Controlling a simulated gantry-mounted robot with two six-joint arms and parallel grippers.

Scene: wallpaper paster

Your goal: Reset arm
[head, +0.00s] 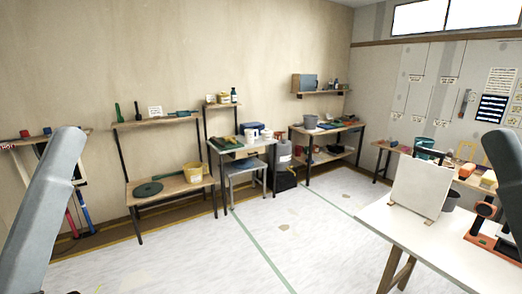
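In the head view a grey link of my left arm (45,215) rises at the left edge. A grey link of my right arm (507,165) shows at the right edge. Neither gripper is in the frame, so I cannot see whether they hold anything.
A white table (440,233) at the right bears an upright white board (420,187) and an orange tool (484,210). Shelves and workbenches (172,190) with buckets and tools line the far wall. The pale floor (270,245) in the middle is clear.

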